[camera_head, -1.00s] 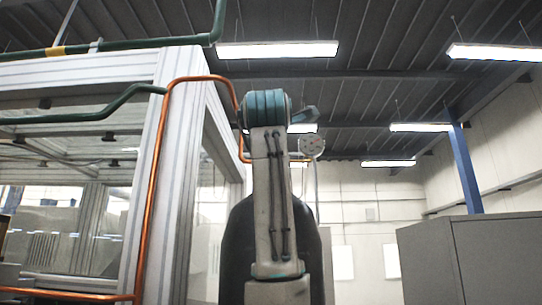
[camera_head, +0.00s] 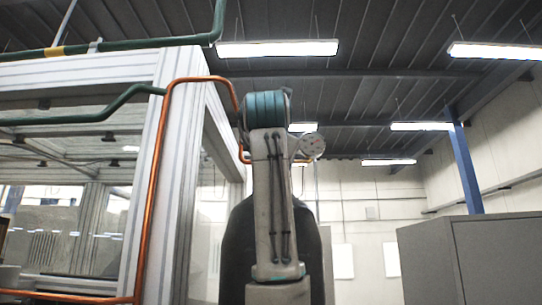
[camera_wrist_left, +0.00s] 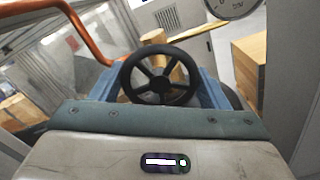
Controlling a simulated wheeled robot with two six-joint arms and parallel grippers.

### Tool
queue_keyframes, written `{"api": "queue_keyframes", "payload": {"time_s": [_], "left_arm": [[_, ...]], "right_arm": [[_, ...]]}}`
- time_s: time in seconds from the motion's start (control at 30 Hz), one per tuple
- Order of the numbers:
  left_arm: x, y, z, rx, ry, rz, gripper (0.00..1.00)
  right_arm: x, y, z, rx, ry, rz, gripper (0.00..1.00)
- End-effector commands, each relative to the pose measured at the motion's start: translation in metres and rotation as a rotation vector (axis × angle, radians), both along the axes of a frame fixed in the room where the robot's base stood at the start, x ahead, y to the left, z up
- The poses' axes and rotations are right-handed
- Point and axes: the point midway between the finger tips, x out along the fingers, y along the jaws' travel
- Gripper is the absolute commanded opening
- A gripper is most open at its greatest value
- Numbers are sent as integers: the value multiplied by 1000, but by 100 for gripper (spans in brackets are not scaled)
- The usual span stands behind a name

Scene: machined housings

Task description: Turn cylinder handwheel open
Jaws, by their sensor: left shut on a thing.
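The black, spoked handwheel (camera_wrist_left: 160,84) is in the middle of the left wrist view. My left gripper (camera_wrist_left: 160,91) has its blue fingers on both sides of the wheel and is shut on it. In the head view, a dark, round-shouldered cylinder (camera_head: 236,235) stands behind my left arm, which hides its middle and top. The handwheel and my left gripper's fingers are hidden there. A round gauge (camera_head: 312,146) shows just right of my arm, and its dial is cut by the top edge of the wrist view (camera_wrist_left: 233,6). My right gripper is not in view.
An orange pipe (camera_head: 153,190) runs up and over beside a framed glass enclosure (camera_head: 180,170) at the left. A grey cabinet (camera_head: 490,260) stands at the right. Wooden boxes (camera_wrist_left: 248,62) show on the floor in the wrist view.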

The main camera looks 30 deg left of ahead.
Motion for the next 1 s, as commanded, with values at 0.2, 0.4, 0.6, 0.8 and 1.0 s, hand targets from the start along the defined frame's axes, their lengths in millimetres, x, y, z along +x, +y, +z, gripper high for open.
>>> {"api": "queue_keyframes", "payload": {"time_s": [0.2,0.4,0.6,0.8,1.0], "left_arm": [[0,0,-1,-42,-24,0,46],[0,0,-1,-52,-30,0,46],[0,0,-1,-51,-29,0,46],[0,0,0,-51,-30,0,91],[0,0,0,-51,-30,0,91]], "right_arm": [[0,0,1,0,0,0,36],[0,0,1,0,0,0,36],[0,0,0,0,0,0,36],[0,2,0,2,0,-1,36],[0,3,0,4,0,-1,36]]}}
